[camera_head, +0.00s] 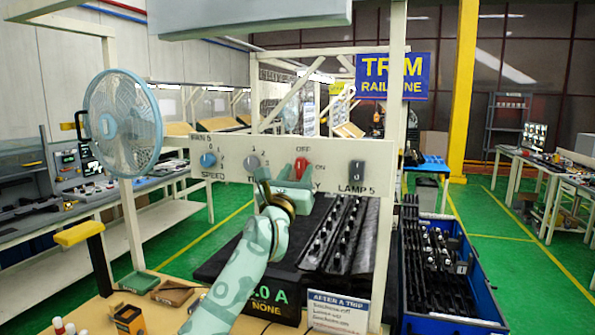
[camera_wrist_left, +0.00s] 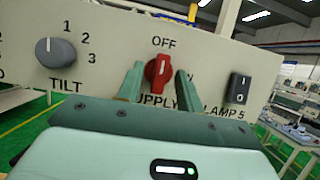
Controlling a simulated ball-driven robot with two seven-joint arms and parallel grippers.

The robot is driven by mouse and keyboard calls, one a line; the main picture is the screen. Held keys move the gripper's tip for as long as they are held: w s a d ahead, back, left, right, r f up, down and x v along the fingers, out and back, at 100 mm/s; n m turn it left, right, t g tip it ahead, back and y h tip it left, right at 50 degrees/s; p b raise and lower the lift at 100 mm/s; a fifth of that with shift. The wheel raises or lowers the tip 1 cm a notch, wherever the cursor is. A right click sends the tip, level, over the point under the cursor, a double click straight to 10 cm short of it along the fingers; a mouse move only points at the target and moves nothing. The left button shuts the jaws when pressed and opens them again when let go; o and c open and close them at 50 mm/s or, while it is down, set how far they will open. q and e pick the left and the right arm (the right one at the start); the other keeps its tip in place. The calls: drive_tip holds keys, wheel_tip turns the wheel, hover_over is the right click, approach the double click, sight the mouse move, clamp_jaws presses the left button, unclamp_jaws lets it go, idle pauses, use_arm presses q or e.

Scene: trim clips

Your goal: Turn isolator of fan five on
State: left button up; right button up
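The cream panel (camera_head: 232,148) carries the red supply isolator knob (camera_head: 301,165), with OFF above it and ON to its right. In the left wrist view the red knob (camera_wrist_left: 158,72) stands upright, its pointer toward OFF. My left gripper (camera_head: 286,182) is open at the panel, its fingers on either side of the red knob, with a small gap showing on each side. The right finger partly hides the ON label in the wrist view. The light blue fan (camera_head: 123,122) stands left of the panel. My right gripper is not in view.
The same panel has a blue speed knob (camera_head: 208,160), a grey tilt knob (camera_head: 253,162) and a dark lamp switch (camera_head: 357,170). Below are a display (camera_head: 265,296) reading 2.0 A and NONE and an "AFTER A TRIP" card (camera_head: 338,310). A blue crate (camera_head: 470,255) stands right.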

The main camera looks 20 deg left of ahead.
use_arm(q)
drive_tip(key=shift+w+r, duration=0.1)
drive_tip(key=shift+w, duration=0.2)
clamp_jaws()
